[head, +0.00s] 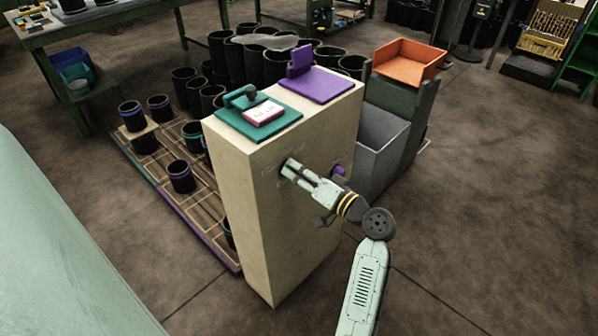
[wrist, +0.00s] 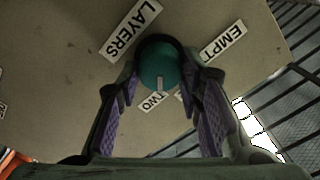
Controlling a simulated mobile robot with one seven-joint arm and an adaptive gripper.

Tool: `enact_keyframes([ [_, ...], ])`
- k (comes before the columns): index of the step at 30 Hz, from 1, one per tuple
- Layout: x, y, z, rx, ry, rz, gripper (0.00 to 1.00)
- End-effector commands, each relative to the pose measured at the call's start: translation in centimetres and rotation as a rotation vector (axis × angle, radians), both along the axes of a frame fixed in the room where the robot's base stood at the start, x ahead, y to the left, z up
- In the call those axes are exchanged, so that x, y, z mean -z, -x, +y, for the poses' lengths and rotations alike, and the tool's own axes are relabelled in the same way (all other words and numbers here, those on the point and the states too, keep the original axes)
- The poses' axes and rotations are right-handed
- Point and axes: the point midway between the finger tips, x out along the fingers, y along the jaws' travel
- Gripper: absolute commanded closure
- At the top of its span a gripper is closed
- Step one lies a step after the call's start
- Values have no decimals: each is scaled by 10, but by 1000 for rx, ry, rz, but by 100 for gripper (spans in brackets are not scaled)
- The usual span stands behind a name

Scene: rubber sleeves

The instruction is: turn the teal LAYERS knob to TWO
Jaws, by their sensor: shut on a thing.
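The teal LAYERS knob (wrist: 158,62) sits on the beige front panel of the cabinet (wrist: 60,75). My gripper (head: 287,168) reaches the cabinet's front face; in the wrist view its two purple-padded fingers are shut on the knob's sides. The knob's pale pointer mark points down in the picture, close to the TWO label (wrist: 147,101) and slightly to its right. The LAYERS label (wrist: 130,30) is at upper left. A label reading EMPT (wrist: 222,43), its end cut off or hidden, is at upper right. In the head view my gripper hides the knob.
A purple knob (head: 338,171) is on the same face, right of my gripper. Teal and purple plates (head: 320,86) lie on the cabinet top. A grey bin (head: 379,150) and an orange tray (head: 408,62) stand to the right. Black sleeves stand on a pallet (head: 197,205) to the left.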

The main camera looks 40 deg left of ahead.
Motion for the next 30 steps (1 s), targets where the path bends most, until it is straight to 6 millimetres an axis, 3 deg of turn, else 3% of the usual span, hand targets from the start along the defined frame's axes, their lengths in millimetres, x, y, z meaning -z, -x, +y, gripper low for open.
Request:
enact_keyframes([
  [3, 0, 0, 0, 0, 0, 2, 95],
  [4, 0, 0, 0, 0, 0, 1, 66],
  [12, 0, 0, 0, 0, 0, 0, 48],
  [23, 0, 0, -4, 1, 0, 0, 47],
  [30, 1, 2, -43, 5, 1, 0, 47],
])
